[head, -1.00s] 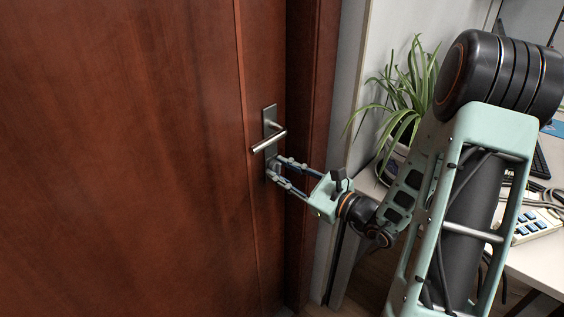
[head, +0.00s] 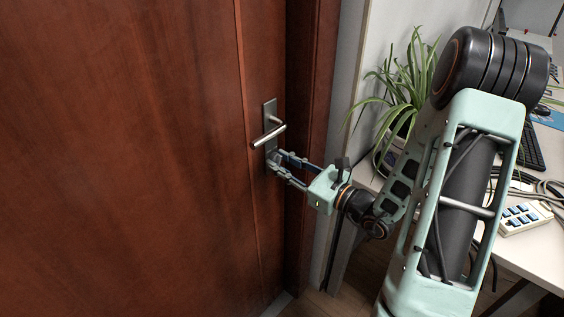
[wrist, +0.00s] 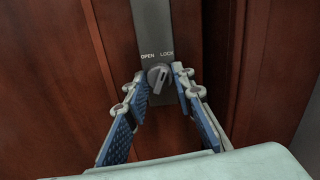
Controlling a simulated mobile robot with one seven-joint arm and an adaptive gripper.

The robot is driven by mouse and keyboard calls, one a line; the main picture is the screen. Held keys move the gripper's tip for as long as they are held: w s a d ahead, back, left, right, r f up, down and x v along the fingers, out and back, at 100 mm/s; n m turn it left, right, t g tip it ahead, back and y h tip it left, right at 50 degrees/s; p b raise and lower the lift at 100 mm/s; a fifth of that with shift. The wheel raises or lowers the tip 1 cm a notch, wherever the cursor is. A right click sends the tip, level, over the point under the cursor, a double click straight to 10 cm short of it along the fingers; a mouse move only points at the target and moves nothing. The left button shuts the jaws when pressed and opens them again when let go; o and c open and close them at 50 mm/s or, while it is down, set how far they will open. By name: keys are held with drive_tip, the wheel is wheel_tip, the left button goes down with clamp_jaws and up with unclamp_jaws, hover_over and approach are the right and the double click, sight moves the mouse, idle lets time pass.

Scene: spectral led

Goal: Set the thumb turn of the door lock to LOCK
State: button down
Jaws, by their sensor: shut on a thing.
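The thumb turn (wrist: 158,77) is a small grey knob on the metal lock plate (wrist: 153,22), which also shows in the head view (head: 269,109). OPEN is printed above it to the left and LOCK above it to the right. Its raised grip looks slightly tilted, with the top leaning toward LOCK; the exact setting is hard to tell. My gripper (wrist: 160,75) is shut on the thumb turn, one fingertip at each side. In the head view, my gripper (head: 273,160) reaches the plate from the right, and its fingertips hide the thumb turn.
A lever handle (head: 268,136) sticks out just above my fingertips on the brown wooden door (head: 130,150). The door frame (head: 312,130) is close on the right.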

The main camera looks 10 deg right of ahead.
drive_tip(key=c, duration=1.6)
unclamp_jaws()
drive_tip(key=shift+s, duration=0.1)
drive_tip(key=v, duration=1.2)
drive_tip(key=shift+a, duration=0.1)
